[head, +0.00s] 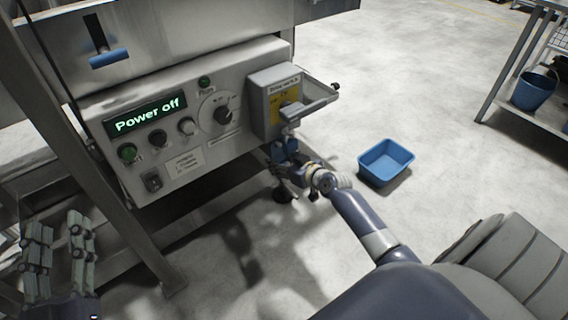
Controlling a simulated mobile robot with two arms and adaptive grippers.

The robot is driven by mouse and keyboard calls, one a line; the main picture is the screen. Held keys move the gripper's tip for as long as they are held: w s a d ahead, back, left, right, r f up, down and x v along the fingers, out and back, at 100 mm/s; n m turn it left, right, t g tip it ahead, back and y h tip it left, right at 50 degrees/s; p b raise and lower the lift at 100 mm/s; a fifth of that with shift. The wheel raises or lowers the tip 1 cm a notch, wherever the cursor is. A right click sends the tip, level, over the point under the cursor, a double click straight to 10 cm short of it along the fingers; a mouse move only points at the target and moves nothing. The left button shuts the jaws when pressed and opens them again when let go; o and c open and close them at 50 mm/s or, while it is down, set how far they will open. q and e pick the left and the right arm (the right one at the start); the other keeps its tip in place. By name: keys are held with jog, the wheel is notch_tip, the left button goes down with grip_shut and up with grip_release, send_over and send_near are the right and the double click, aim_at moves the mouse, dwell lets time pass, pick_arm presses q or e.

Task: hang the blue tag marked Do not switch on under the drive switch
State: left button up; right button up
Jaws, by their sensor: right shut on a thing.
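The drive switch (262,98) is a grey box with a yellow plate at the right end of the control panel, and a grey part juts out from its front to the right. Just below it is the blue tag (284,147), small and partly hidden, its writing unreadable. My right gripper (286,160) is shut on the tag and holds it close under the box. I cannot tell whether the tag touches a hook there. My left gripper (57,240) is at the lower left, empty, its fingers apart, well away from the switch.
The control panel (205,150) reads "Power off" and carries several buttons and a dial. A blue tub (386,161) stands on the floor to the right. A shelf with a blue bucket (534,91) is at the far right. The floor between is clear.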

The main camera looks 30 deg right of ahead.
jog(key=shift+w, duration=0.35)
jog(key=shift+w+f+b, duration=0.15)
jog(key=shift+f+b, duration=0.1)
jog(key=shift+b, duration=0.1)
pick_arm(q)
jog(key=s+r+t+h, duration=0.1)
jog(key=s+r+t, duration=0.2)
jog(key=r, duration=0.3)
jog(key=shift+s+r+t+b, duration=0.2)
jog(key=shift+r+t+b, duration=0.1)
jog(key=shift+t+b, duration=0.25)
pick_arm(e)
jog(key=shift+w+f, duration=0.35)
jog(key=shift+f, duration=0.05)
jog(key=o, duration=1)
jog(key=shift+a, duration=0.1)
jog(key=v, duration=1.2)
